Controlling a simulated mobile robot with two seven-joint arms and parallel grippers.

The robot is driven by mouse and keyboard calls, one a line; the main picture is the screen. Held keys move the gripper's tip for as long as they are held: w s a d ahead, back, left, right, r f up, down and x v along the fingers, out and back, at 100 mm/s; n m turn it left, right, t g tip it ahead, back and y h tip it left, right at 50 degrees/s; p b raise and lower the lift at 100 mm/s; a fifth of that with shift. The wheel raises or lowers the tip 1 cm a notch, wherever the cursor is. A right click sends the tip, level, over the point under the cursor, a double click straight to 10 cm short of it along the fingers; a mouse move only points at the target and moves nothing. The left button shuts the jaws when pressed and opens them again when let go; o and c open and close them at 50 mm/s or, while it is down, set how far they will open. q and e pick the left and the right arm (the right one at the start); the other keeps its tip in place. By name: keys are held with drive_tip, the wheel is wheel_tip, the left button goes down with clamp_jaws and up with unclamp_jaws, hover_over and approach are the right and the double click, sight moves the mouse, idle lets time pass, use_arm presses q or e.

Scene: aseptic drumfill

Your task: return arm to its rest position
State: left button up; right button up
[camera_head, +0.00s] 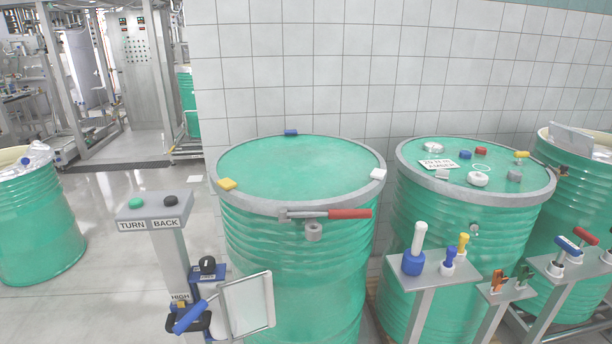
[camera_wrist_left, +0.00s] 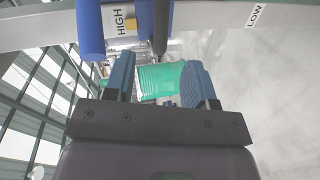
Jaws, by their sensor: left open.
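In the left wrist view my left gripper (camera_wrist_left: 160,78) is open, its two blue-grey fingers apart with nothing between them. A green drum shows beyond the gap. Past the fingertips are the blue parts (camera_wrist_left: 90,28) of a post with a HIGH label (camera_wrist_left: 124,20). Whether a finger touches them I cannot tell. In the head view the same post (camera_head: 172,262) has a blue handle (camera_head: 190,316) low on it. I cannot make out my arms in the head view, and my right gripper is not seen.
The post carries a TURN/BACK button box (camera_head: 154,210). A closed green drum (camera_head: 300,165) with a red-handled clamp (camera_head: 348,214) stands right of it. A white panel (camera_head: 248,304) is in front. Another drum (camera_head: 470,165) and tool stands (camera_head: 426,272) are further right.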

use_arm(q)
drive_tip(key=s+d+r+m+g+h, duration=0.1)
drive_tip(key=s+d+m+g, duration=0.1)
drive_tip(key=s+m, duration=0.7)
drive_tip(key=s+d+r+m+g+h, duration=0.1)
drive_tip(key=s+d+m, duration=0.4)
drive_tip(key=s+m, duration=0.4)
drive_tip(key=shift+s+m+g+h, duration=0.15)
drive_tip(key=shift+m+g+h, duration=0.25)
drive_tip(key=shift+m, duration=0.4)
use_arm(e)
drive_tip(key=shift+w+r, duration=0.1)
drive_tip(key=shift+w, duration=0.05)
use_arm(q)
drive_tip(key=shift+f, duration=0.1)
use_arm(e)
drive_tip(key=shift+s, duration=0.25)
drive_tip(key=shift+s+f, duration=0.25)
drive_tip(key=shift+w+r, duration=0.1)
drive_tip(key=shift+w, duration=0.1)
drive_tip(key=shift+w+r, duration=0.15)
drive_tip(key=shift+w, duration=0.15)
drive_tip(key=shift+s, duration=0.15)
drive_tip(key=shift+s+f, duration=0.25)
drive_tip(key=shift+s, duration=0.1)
